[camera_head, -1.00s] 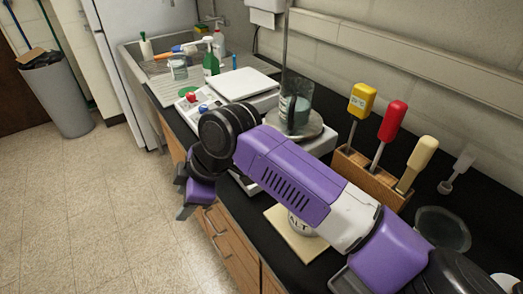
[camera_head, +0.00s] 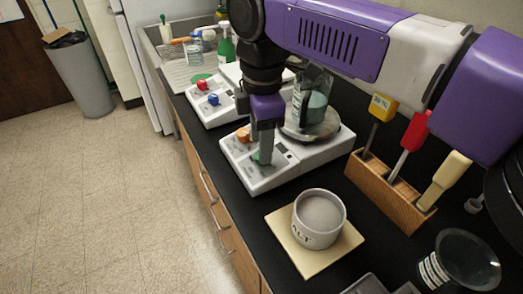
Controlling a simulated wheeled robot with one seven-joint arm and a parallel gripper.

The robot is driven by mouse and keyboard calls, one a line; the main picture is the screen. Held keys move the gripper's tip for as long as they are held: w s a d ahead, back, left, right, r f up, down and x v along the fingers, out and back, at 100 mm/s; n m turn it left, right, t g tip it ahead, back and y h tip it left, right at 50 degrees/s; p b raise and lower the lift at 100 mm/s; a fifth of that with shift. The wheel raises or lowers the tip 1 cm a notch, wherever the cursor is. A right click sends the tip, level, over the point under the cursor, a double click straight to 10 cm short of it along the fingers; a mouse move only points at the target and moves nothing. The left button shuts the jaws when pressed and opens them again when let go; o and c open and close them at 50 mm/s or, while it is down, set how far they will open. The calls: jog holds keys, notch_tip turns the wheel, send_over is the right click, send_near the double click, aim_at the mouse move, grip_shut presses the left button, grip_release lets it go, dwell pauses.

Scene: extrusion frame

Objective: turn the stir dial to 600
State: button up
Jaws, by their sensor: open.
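A white stirrer hotplate (camera_head: 270,181) stands on the black counter, with an orange dial (camera_head: 243,134) and a green dial (camera_head: 259,159) on its front panel. I cannot read the dial markings, so I cannot tell which dial is for stirring or where it points. My gripper (camera_head: 264,152) points down at the green dial, open, its fingers partly hiding it. I cannot tell whether the fingers touch the dial. A glass beaker (camera_head: 309,104) with greenish-grey contents stands on the round plate (camera_head: 328,129).
A second white device (camera_head: 222,106) with red and blue knobs stands behind. In front, a salt tub (camera_head: 319,217) sits on a pale board (camera_head: 298,252). A wooden rack (camera_head: 384,192) holds yellow, red and cream-handled tools at right, near a glass dish (camera_head: 466,262).

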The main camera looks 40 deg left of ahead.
jog(key=shift+a+f, duration=0.1)
jog(key=shift+f, duration=1.65)
grip_shut()
